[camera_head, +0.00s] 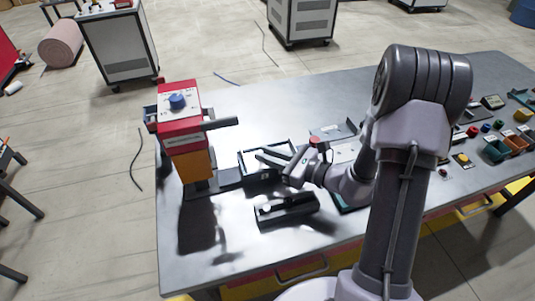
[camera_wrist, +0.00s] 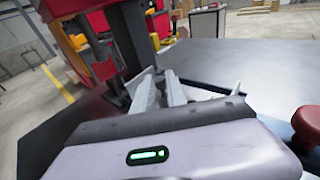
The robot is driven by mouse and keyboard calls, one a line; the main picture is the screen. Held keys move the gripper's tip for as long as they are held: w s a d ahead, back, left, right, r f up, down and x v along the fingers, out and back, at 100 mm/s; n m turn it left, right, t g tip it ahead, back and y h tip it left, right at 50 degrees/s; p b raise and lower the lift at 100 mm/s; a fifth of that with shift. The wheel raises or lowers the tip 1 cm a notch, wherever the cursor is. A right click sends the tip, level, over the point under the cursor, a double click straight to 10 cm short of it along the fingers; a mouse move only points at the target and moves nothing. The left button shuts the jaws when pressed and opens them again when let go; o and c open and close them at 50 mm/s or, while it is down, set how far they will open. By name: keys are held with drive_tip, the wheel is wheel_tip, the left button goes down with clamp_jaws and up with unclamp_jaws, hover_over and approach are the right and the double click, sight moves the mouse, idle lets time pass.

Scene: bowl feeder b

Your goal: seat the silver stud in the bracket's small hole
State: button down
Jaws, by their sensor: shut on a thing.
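My gripper (camera_head: 274,156) is over the dark open tray (camera_head: 243,163) in the middle of the table. In the wrist view its two grey fingers (camera_wrist: 160,90) point away from me, close together. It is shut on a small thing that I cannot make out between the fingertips. I cannot pick out the silver stud for certain. A dark block-like fixture (camera_head: 290,212) with a pale round spot at its left end lies in front of the tray. I cannot tell whether it is the bracket, and no small hole can be made out.
A red and orange press-like machine (camera_head: 186,140) with a blue knob stands left of the tray. A grey angled plate (camera_head: 335,131) lies behind my arm. Small bins (camera_head: 497,150) and loose parts crowd the right side. The table's front left (camera_head: 190,270) is clear.

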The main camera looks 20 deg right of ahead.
drive_tip(key=shift+f+b, duration=0.55)
drive_tip(key=shift+f, duration=0.15)
drive_tip(key=c, duration=1.3)
unclamp_jaws()
drive_tip(key=p+v, duration=0.5)
drive_tip(key=v, duration=1.2)
drive_tip(key=shift+s+d, duration=0.15)
